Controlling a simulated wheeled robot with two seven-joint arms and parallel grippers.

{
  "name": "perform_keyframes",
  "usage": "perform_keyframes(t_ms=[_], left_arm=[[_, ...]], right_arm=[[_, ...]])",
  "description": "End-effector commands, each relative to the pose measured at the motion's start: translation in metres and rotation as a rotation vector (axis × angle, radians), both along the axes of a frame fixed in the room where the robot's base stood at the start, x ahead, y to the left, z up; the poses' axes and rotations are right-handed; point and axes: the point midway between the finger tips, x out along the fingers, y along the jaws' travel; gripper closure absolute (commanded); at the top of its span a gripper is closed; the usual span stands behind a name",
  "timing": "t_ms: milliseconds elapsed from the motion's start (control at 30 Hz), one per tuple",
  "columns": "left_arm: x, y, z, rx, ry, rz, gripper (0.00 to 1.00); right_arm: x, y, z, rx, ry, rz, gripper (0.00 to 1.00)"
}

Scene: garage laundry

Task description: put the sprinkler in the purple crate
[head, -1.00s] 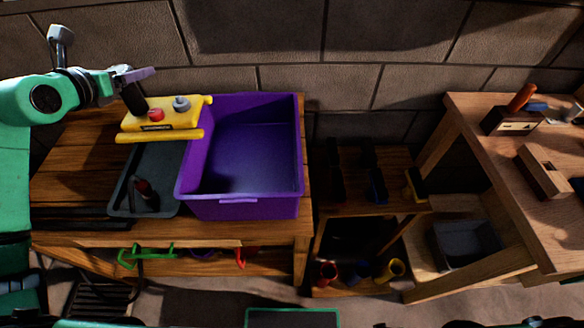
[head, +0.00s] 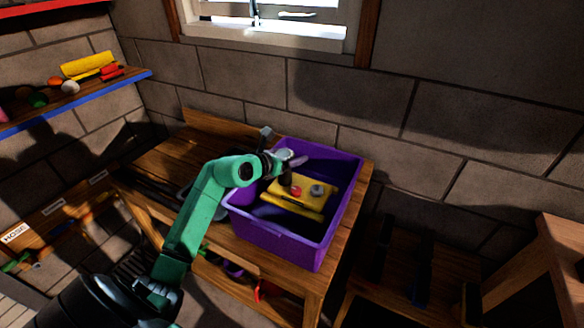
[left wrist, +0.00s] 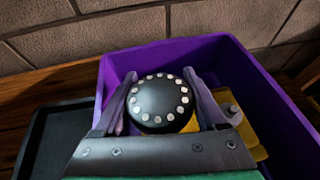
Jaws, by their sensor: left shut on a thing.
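The sprinkler (head: 305,197) has a yellow base, a red knob, a grey knob and a black upright part. My left gripper (head: 288,165) is shut on the black part, whose round, white-dotted top (left wrist: 160,103) fills the space between the fingers in the left wrist view. The purple crate (head: 275,241) stands on the wooden bench. In the head view the sprinkler lies within the crate's opening, its base level; I cannot tell whether it touches the floor. The crate wall also shows in the left wrist view (left wrist: 283,125). My right gripper is out of view.
A dark tray (left wrist: 50,135) lies left of the crate on the bench (head: 165,157). A brick wall (head: 315,115) with a window stands behind. A blue-edged shelf (head: 110,95) with several items is at upper left. Another wooden table (head: 545,275) stands at right.

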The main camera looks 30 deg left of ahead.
Motion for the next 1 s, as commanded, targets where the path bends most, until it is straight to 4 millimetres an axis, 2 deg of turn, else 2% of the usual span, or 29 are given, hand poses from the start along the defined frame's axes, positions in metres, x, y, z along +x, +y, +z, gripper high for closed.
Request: perform_keyframes(t_ms=[200, 567, 600, 667, 1000], left_arm=[[0.000, 0.000, -0.040, -0.004, 0.000, 0.001, 1.00], [0.000, 0.000, -0.047, 0.000, -0.002, 0.001, 1.00], [0.000, 0.000, -0.049, 0.001, 0.000, 0.000, 0.23], [0.000, 0.000, -0.048, 0.000, 0.000, 0.000, 0.00], [-0.003, 0.001, -0.043, 0.001, 0.001, 0.000, 0.00]], right_arm=[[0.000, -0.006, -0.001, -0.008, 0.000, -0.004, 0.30], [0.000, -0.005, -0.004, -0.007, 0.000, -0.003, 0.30], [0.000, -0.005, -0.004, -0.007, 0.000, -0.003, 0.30], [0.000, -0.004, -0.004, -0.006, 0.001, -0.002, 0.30], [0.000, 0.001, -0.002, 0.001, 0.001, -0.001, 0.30]])
